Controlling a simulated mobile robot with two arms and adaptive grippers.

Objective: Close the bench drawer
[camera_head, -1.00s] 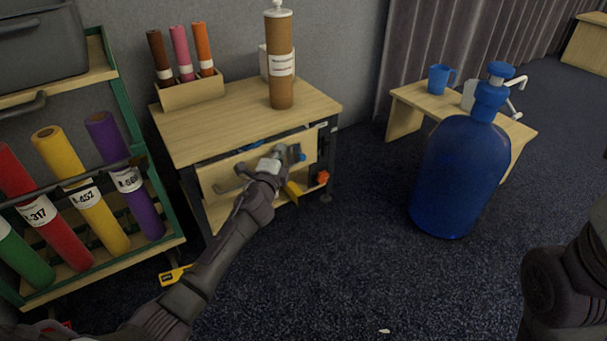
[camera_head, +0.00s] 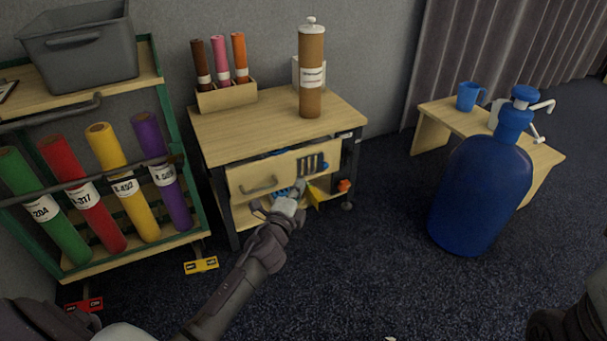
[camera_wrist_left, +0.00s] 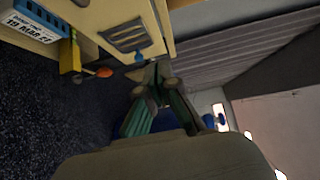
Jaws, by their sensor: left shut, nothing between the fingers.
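The wooden bench (camera_head: 262,123) has a pale drawer (camera_head: 282,170) under its top, with a grey handle (camera_head: 259,187) on the left and dark slots on the right. The drawer front stands out from the bench, and blue things show in the gap above it. My left gripper (camera_head: 298,187) is shut and empty by the lower edge of the drawer front, right of the handle. In the left wrist view the left gripper (camera_wrist_left: 157,78) points towards the slotted drawer front (camera_wrist_left: 100,18); contact is unclear. My right gripper is out of view.
A rack (camera_head: 182,150) with coloured rolls stands at the left. A cardboard tube (camera_head: 311,95) and a small box of rolls (camera_head: 228,97) stand on the bench. A big blue bottle (camera_head: 478,190) stands on the floor at the right, before a low table (camera_head: 450,112). Floor in between is clear.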

